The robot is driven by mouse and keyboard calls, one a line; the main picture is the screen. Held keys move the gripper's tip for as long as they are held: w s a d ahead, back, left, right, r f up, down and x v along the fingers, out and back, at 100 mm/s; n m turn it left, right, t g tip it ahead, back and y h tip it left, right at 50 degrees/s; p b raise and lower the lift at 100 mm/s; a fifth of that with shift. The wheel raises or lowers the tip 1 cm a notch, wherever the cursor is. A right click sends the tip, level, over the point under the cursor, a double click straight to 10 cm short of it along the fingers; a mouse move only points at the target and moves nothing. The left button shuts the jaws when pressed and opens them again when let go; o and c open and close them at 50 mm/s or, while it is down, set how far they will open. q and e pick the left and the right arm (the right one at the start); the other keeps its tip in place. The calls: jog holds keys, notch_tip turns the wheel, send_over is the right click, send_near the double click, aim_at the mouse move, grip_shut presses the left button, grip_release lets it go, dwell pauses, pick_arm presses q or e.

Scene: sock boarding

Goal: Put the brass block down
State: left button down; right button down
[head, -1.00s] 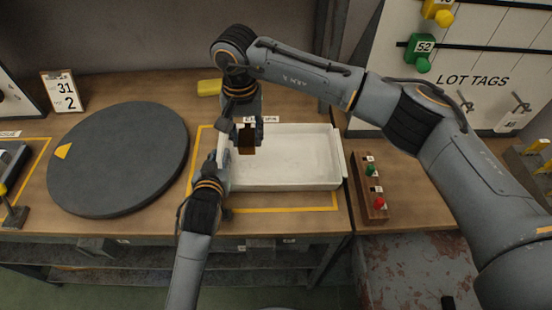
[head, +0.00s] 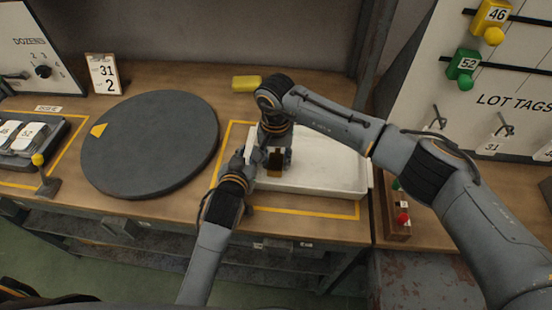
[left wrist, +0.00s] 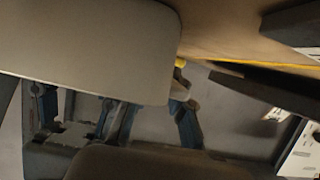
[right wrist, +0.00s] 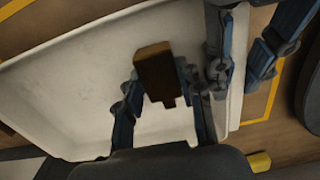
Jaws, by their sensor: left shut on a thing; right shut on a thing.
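The brass block (head: 275,159) is dark brown-gold and hangs in my right gripper (head: 274,151), over the left part of the white tray (head: 335,165). The right wrist view shows the block (right wrist: 158,72) between the two fingers, with the tray floor (right wrist: 70,75) behind it. I cannot tell how far it is above the floor. My left gripper (head: 243,162) is beside it at the tray's left edge. It is shut on a pale flat board (head: 250,142), seen nearly edge-on; the board fills the upper left of the left wrist view (left wrist: 80,45).
A dark round turntable (head: 150,145) lies to the left. A yellow object (head: 246,83) lies behind the tray. My two grippers are very close together.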

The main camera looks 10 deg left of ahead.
aim_at(276, 161)
jog(key=shift+f, duration=0.1)
jog(key=c, duration=1.1)
grip_release()
notch_tip(276, 161, up, 12)
jog(key=shift+r, duration=0.15)
pick_arm(q)
jog(key=c, duration=1.1)
grip_release()
jog(key=shift+c, duration=0.2)
